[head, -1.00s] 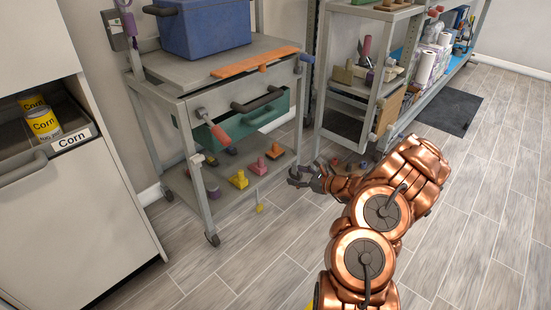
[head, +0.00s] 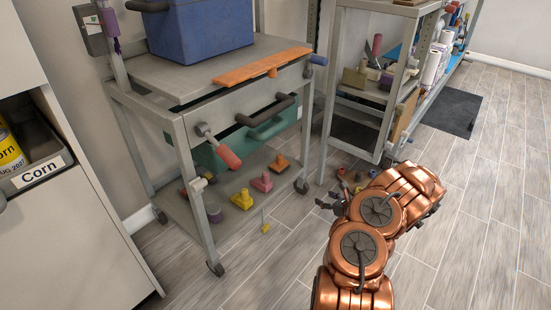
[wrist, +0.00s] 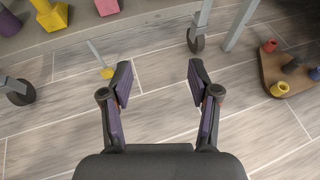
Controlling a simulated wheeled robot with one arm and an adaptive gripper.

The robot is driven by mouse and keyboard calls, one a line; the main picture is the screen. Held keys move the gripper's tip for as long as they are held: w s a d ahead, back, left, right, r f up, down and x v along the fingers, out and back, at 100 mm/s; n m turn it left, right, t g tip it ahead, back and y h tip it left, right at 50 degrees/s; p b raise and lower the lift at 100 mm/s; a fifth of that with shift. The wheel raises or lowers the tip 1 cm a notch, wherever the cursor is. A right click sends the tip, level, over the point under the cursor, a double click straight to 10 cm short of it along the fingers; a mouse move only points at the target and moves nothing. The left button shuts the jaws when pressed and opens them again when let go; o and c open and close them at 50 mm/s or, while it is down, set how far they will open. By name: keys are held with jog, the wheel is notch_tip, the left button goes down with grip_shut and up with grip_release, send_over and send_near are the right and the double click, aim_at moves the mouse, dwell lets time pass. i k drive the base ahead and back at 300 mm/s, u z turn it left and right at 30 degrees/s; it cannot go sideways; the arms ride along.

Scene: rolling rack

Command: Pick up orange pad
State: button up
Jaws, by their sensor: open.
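A flat orange piece (head: 262,65) lies on the top of the grey rolling rack (head: 200,77), along its front edge. A smaller orange block-like thing (head: 279,163) stands on the rack's lower shelf, to the right of a pink one (head: 262,182) and a yellow one (head: 242,199). I cannot tell for sure which orange thing is the pad. My gripper (head: 328,203) is low over the floor, to the right of the rack. In the wrist view my gripper (wrist: 160,80) is open, with bare floor between its fingers.
A blue bin (head: 200,30) sits on the rack top. A red-handled tool (head: 222,150) sticks out at its front. A yellow-ended stick (head: 265,227) is by the lower shelf. A second shelf unit (head: 345,100) stands to the right.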

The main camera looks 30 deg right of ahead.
aim_at(281, 164)
jog(key=i, duration=0.9)
jog(key=u, duration=0.05)
